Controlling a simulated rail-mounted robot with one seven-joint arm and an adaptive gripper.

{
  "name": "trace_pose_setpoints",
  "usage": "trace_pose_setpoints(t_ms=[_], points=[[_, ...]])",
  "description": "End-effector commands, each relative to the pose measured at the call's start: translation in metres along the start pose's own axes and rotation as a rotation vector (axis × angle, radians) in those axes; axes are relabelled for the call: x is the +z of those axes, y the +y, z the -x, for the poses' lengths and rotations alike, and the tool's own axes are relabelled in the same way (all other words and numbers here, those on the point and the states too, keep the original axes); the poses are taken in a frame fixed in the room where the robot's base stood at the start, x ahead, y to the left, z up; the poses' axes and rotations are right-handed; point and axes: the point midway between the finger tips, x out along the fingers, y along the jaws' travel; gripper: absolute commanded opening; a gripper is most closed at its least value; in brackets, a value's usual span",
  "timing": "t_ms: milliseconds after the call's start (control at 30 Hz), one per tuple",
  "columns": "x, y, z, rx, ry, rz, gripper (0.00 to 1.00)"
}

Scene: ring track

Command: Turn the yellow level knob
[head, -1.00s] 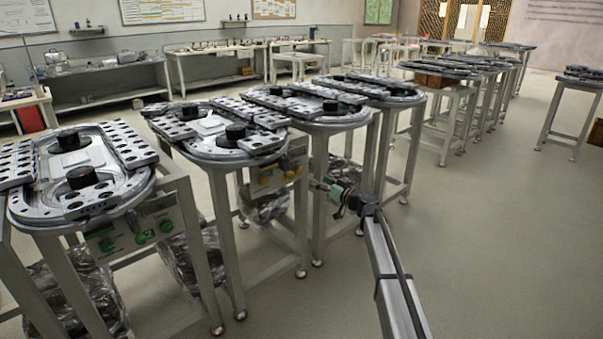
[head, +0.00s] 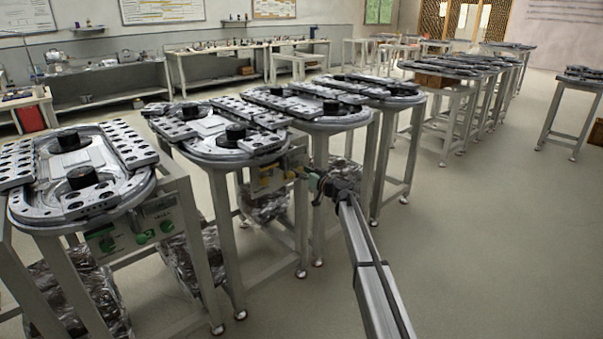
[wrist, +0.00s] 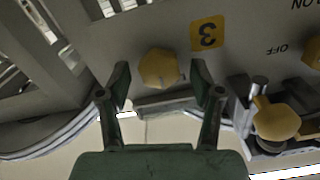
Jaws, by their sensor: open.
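A panel with yellow controls (head: 267,181) is mounted under the second table from the left. In the wrist view, a yellow faceted knob (wrist: 160,68) shows between the two fingertips of my gripper (wrist: 161,76). The gripper is open, with a finger on either side of the knob in the picture; I cannot tell whether either touches it. A second yellow knob (wrist: 277,119) is at the lower right, and a third (wrist: 313,52) is cut off by the right edge. No level label is readable. In the head view, my gripper (head: 306,175) is at the panel's right side.
A table leg (head: 300,215) stands close to my gripper. The neighbouring table has a green-marked panel (head: 130,232).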

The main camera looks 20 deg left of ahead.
Motion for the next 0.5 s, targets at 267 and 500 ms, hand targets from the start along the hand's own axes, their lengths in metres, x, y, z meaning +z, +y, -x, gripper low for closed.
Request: trace_pose_setpoints(t_ms=[267,500], points=[[0.0,0.0001,0.0003,0.0,0.0,0.0,0.06],[0.0003,0.0002,0.0001,0.0,0.0,-0.008,0.06]])
